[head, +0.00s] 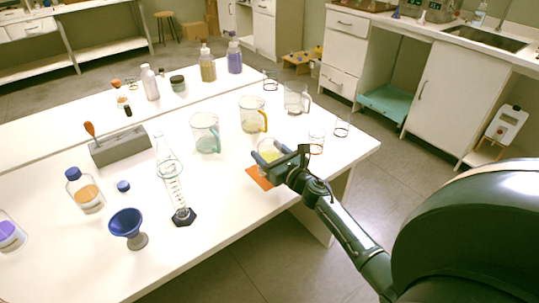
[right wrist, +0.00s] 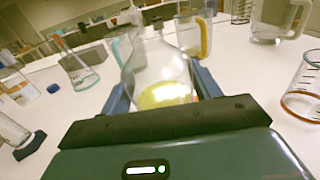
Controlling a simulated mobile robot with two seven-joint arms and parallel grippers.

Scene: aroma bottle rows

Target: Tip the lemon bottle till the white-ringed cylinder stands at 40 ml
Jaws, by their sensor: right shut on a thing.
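A clear conical glass vessel with yellow liquid low inside, seemingly the lemon bottle (right wrist: 158,75), is between the fingers of my right gripper (head: 285,163). In the head view this vessel (head: 268,151) looks about upright over an orange mat (head: 259,178); I cannot tell whether it touches it. A clear graduated cylinder (head: 177,193) with a dark hexagonal base stands at the table's front middle, well left of my gripper. Its ring looks pale, and its level is too small to read. Part of it shows at the left of the right wrist view (right wrist: 12,130). My left gripper is out of view.
Teal-handled (head: 205,135) and yellow-handled (head: 252,115) jugs stand behind the held vessel. Orange-ringed glassware (head: 316,143) is to the right. The front table between gripper and cylinder is clear.

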